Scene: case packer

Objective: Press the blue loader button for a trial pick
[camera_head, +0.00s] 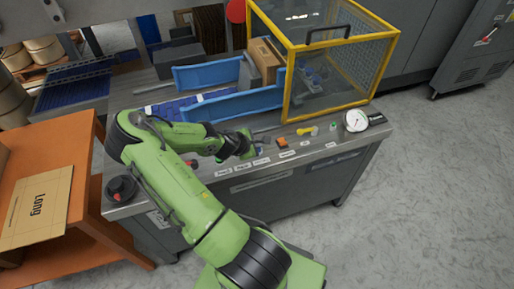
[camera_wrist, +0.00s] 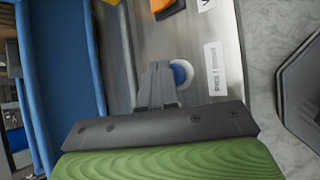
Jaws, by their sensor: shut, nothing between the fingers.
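The blue button (camera_wrist: 179,75) with a pale ring sits on the grey panel in the wrist view, partly hidden behind my fingers. My gripper (camera_wrist: 157,70) is shut and empty. Its fingertips overlap the button's left side in that view; I cannot tell whether they touch it. In the head view my gripper (camera_head: 254,139) is low over the panel's front strip, left of the orange switch (camera_head: 282,142). The button is mostly hidden by the gripper there. A white label (camera_wrist: 214,68) lies right of the button in the wrist view.
On the panel (camera_head: 232,185), a yellow knob (camera_head: 304,130), a green button (camera_head: 332,125) and a round gauge (camera_head: 356,120) stand right of the orange switch. The yellow-framed guard (camera_head: 287,75) and blue rails (camera_head: 236,105) stand behind. An orange table (camera_head: 85,150) is at left.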

